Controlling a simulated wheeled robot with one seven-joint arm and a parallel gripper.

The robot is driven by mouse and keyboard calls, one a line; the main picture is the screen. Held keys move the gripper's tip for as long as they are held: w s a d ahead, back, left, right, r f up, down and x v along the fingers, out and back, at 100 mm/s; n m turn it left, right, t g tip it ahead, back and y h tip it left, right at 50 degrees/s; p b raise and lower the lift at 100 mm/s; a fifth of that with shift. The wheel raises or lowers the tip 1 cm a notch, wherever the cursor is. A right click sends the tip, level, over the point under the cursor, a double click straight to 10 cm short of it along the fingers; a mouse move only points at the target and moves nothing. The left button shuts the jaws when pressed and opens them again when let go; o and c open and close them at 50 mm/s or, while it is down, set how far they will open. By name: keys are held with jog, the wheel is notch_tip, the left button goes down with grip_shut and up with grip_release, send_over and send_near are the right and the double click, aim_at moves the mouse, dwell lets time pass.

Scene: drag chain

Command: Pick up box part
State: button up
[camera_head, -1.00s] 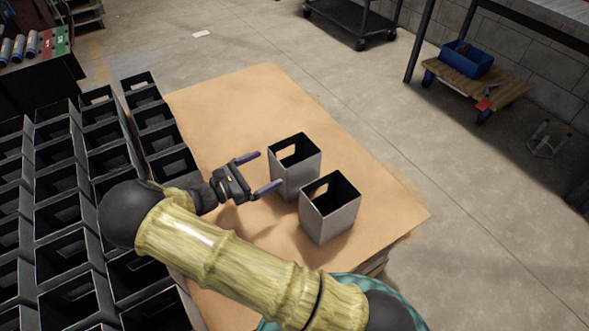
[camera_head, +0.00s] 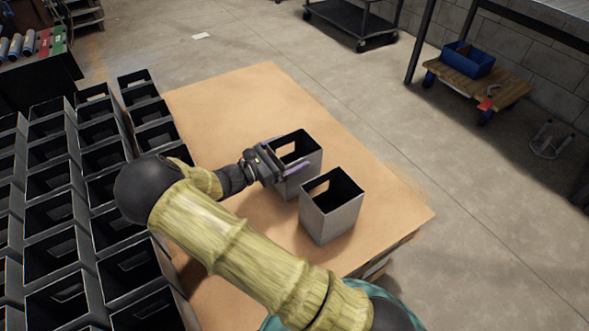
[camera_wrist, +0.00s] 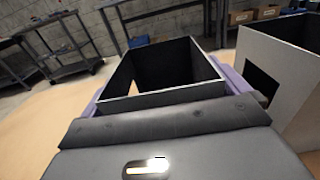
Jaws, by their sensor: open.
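Two grey open-topped box parts stand upright on the brown table (camera_head: 225,110). The farther box part (camera_head: 309,165) is at my gripper (camera_head: 287,159). My gripper is open, with its purple-tipped fingers on either side of that box part. In the wrist view the same box part (camera_wrist: 165,72) is straight ahead between the fingers, its open top and a cutout visible. Whether the fingers touch its walls cannot be told. The nearer box part (camera_head: 328,212) stands just to the right, and it shows at the right of the wrist view (camera_wrist: 290,80).
Many similar dark boxes (camera_head: 60,250) stand in rows left of the table. A wooden dolly (camera_head: 500,93) with a blue bin (camera_head: 467,59) and a black cart (camera_head: 352,18) are on the floor beyond. The table's far part is clear.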

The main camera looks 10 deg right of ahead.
jog(key=shift+w+d, duration=0.15)
jog(key=shift+d, duration=0.2)
jog(key=c, duration=1.5)
notch_tip(320, 180, up, 10)
jog(key=p, duration=0.4)
jog(key=shift+r, duration=0.1)
jog(key=shift+c, duration=0.2)
